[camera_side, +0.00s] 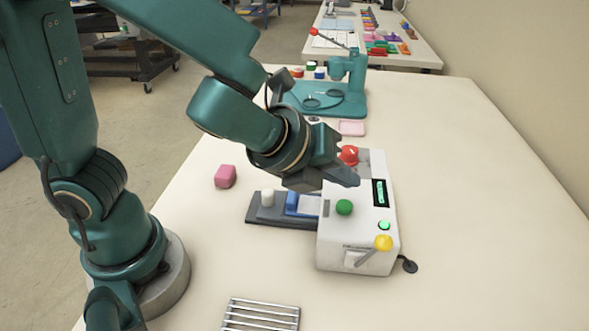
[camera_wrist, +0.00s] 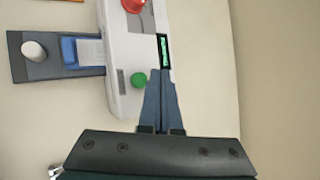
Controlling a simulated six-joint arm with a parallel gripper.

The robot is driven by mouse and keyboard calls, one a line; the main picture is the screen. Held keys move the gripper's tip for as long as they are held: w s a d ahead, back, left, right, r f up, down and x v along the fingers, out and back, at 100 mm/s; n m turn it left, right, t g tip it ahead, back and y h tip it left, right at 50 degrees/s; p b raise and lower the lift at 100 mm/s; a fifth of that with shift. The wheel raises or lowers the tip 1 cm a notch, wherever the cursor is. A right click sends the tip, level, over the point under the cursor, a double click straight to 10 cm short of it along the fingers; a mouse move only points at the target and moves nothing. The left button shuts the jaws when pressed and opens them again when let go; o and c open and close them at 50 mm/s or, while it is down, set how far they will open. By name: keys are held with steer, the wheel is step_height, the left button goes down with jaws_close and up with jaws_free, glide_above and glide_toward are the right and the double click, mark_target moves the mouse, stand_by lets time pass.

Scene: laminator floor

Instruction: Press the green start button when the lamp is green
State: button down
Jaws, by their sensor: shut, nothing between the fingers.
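The white laminator box (camera_side: 341,258) stands on the table. On its top are a green start button (camera_side: 344,207), a red knob (camera_side: 348,155), a dark display with green characters (camera_side: 380,192) and a lamp (camera_side: 384,225) glowing green. My gripper (camera_side: 352,180) is shut and empty, above the box, with its tips apart from the button in the side view. In the wrist view the closed fingertips (camera_wrist: 161,74) appear just right of the green button (camera_wrist: 138,80). I cannot tell their exact height above the box.
A yellow-knobbed lever (camera_side: 383,242) is on the box's front. A dark feed tray (camera_side: 267,214) with a white knob and blue slider extends left. A pink block (camera_side: 225,176), a metal rack (camera_side: 261,314) and a teal press (camera_side: 318,99) stand around. The table's right side is clear.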

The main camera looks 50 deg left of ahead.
mark_target(340, 208)
steer(key=shift+r, duration=1.55)
steer(key=s+a+r+n+y, duration=0.2)
steer(key=s+a+r+n, duration=0.15)
steer(key=a+n, duration=0.8)
steer(key=s+d+f+n+g+h, duration=0.1)
steer(key=s+d+f+n+g, duration=0.1)
steer(key=s+n, duration=0.7)
steer(key=f+n+g, duration=0.1)
steer(key=f+n, duration=0.1)
steer(key=n, duration=0.5)
steer(key=shift+s+d+g+h, duration=0.2)
steer(key=shift+d+g+h, duration=0.05)
steer(key=shift+g+h, duration=0.05)
stand_by(3.4)
